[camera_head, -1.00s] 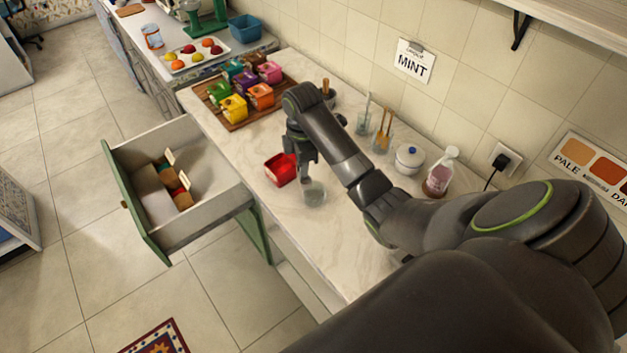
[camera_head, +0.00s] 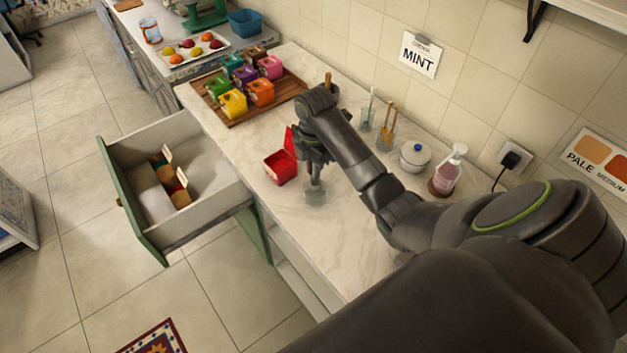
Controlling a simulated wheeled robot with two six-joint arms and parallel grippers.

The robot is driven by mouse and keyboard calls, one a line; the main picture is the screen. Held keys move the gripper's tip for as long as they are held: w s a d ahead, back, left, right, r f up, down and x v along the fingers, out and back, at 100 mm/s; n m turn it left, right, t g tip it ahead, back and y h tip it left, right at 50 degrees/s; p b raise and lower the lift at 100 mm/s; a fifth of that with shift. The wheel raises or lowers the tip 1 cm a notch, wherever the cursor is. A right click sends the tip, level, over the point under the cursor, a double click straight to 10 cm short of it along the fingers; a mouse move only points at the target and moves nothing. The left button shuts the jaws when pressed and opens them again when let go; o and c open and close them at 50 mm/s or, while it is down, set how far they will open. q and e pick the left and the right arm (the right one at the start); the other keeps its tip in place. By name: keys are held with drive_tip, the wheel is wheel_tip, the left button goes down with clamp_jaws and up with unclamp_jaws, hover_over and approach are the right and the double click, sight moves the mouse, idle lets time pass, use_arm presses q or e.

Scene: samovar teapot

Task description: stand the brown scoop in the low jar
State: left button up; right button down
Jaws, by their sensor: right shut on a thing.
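A low clear glass jar (camera_head: 315,195) stands on the pale marble counter (camera_head: 255,185), right of an open red box. My right gripper (camera_head: 315,172) points down just above the jar. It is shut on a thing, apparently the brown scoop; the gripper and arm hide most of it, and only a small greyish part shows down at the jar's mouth. I cannot tell whether it touches the jar's bottom. My left gripper is not in view.
The red box (camera_head: 280,168) is close left of the jar. Coloured boxes stand on a wooden board (camera_head: 286,95) behind. Glasses with utensils (camera_head: 385,140), a white pot (camera_head: 413,160) and a pump bottle (camera_head: 447,173) line the wall. A drawer (camera_head: 150,222) hangs open.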

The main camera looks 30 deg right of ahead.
sight(313, 182)
wheel_tip(313, 182, down, 3)
drive_tip(key=shift+s+f+p, duration=0.1)
drive_tip(key=shift+p, duration=0.25)
drive_tip(key=shift+f, duration=0.2)
drive_tip(key=shift+f, duration=0.15)
drive_tip(key=shift+f, duration=0.15)
drive_tip(key=c, duration=1.5)
unclamp_jaws()
